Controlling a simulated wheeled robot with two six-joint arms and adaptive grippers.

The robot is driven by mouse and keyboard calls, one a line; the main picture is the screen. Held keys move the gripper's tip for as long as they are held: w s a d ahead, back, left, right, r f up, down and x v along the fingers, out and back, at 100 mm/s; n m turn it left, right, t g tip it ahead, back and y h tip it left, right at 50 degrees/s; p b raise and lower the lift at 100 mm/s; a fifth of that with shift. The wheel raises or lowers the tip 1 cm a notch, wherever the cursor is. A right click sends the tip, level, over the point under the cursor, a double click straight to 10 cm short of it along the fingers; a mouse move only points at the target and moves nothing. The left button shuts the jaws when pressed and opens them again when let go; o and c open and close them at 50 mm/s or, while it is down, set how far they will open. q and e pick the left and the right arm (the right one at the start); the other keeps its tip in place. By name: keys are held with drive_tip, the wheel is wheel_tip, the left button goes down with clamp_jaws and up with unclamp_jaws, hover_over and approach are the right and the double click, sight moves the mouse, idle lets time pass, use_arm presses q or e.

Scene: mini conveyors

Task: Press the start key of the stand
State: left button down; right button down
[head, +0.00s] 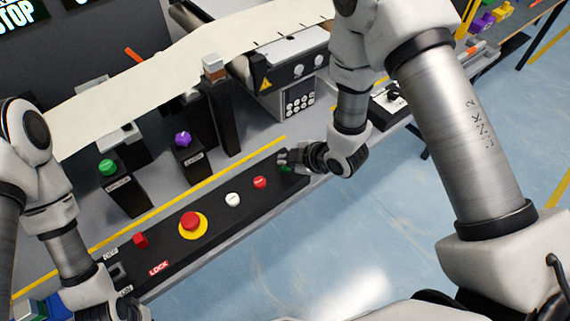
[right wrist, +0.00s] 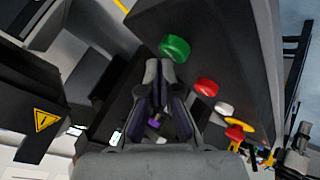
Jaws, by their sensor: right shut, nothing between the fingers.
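The stand is a long black control panel (head: 215,215) with a row of buttons. A green button (head: 286,169) at its right end is the likely start key; its label cannot be read. It shows fully in the right wrist view (right wrist: 175,47). My right gripper (head: 283,157) is shut and empty, with its tips close to the green button and partly covering it in the head view. In the right wrist view the fingertips (right wrist: 154,72) appear just beside the button; contact cannot be told. My left gripper (head: 128,311) is at the bottom left, mostly cut off.
The panel also has a red button (head: 260,182), a white button (head: 233,199), a red mushroom button on yellow (head: 192,224) and a red switch (head: 140,240). Posts with a green knob (head: 107,167) and a purple knob (head: 182,139) stand behind, beside the pale conveyor belt (head: 140,85).

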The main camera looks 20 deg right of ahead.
sight(286, 167)
drive_tip(key=shift+f+b, duration=0.35)
drive_tip(key=shift+f, duration=0.1)
drive_tip(key=shift+r, duration=0.15)
idle(0.4)
drive_tip(key=shift+r+p, duration=0.7)
drive_tip(key=shift+r, duration=0.05)
wheel_tip(286, 167, up, 5)
drive_tip(key=p, duration=0.3)
drive_tip(key=shift+p, duration=0.4)
idle(0.4)
